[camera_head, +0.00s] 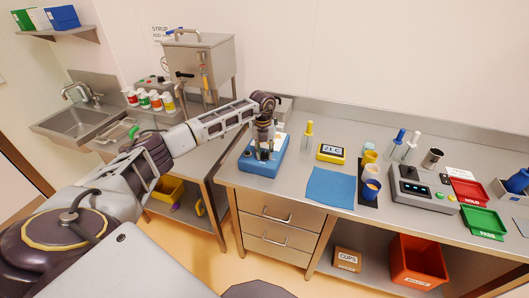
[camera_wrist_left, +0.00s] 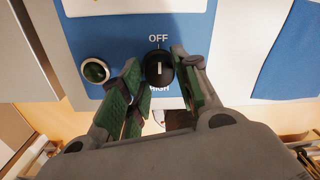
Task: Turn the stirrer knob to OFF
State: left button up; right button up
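The blue stirrer (camera_head: 262,170) stands at the left end of the steel counter. Its black round knob (camera_wrist_left: 159,68) shows in the left wrist view on the blue front panel, with "OFF" printed above it and "HIGH" partly hidden below. The knob's short white mark is vertical; which end points is hard to tell. My left gripper (camera_head: 264,152) is down at the stirrer. In the left wrist view, its green-padded fingers (camera_wrist_left: 157,68) stand apart on either side of the knob. A small gap shows on the left; contact on the right is unclear. My right gripper is not in view.
A round dark-green button (camera_wrist_left: 95,70) in a pale ring sits left of the knob. A blue mat (camera_head: 330,187), yellow timer (camera_head: 331,152) and dropper bottle (camera_head: 307,140) are right of the stirrer. A steel hopper (camera_head: 200,55) stands behind left. Drawers (camera_head: 275,214) are below.

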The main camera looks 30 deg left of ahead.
aim_at(264, 153)
pick_arm(q)
jog(key=o, duration=0.3)
notch_tip(264, 153, up, 12)
jog(key=shift+s+a, duration=0.15)
jog(key=shift+a, duration=0.05)
dwell(0.7)
dwell(0.5)
